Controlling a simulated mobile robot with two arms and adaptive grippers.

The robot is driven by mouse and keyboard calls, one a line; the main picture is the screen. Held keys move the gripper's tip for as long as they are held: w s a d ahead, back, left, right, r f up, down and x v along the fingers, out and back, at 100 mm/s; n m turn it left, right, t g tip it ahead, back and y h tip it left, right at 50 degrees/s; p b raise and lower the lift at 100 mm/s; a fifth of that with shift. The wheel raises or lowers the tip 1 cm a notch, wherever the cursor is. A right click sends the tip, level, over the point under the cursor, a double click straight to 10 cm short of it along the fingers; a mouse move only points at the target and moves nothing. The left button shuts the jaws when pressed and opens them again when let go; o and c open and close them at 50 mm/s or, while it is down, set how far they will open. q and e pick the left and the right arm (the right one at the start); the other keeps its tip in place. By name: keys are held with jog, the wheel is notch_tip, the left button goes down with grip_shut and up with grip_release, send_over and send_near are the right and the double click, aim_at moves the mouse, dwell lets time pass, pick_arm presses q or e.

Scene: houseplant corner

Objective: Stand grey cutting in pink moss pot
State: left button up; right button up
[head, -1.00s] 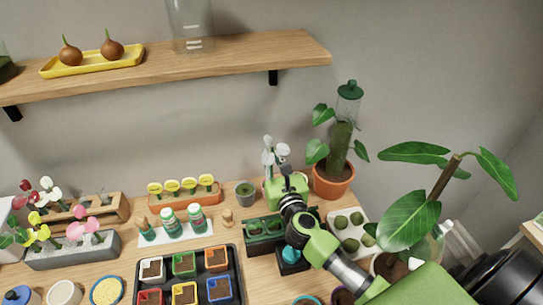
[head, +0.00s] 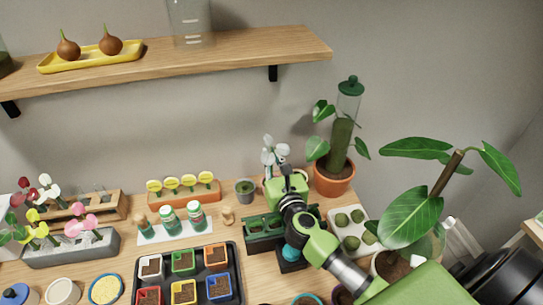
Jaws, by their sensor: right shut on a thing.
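The grey cutting (head: 269,152), with pale grey leaves, stands up just above my right gripper (head: 281,172) at the back of the table. My right gripper is shut on it; its fingertips and the lower stem are largely hidden behind the green and dark gripper body. I cannot make out a pink moss pot for certain. A pink-flowered cutting (head: 82,225) stands in a grey trough at the left. My left gripper is not in view.
A dark green planter (head: 262,232) lies just below my right gripper. A terracotta pot (head: 334,180) with a tall moss pole stands to its right, a small grey pot (head: 245,190) to its left. A black tray (head: 238,262) of coloured pots is in front.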

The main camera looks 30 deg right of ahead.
jog(key=shift+f+b, duration=1.5)
jog(key=shift+f, duration=0.4)
jog(key=o, duration=1.2)
jog(key=shift+r, duration=0.1)
notch_tip(320, 180, up, 7)
jog(key=p, duration=0.7)
jog(key=shift+p, duration=0.35)
jog(key=shift+s+f, duration=0.1)
jog(key=shift+f, duration=0.1)
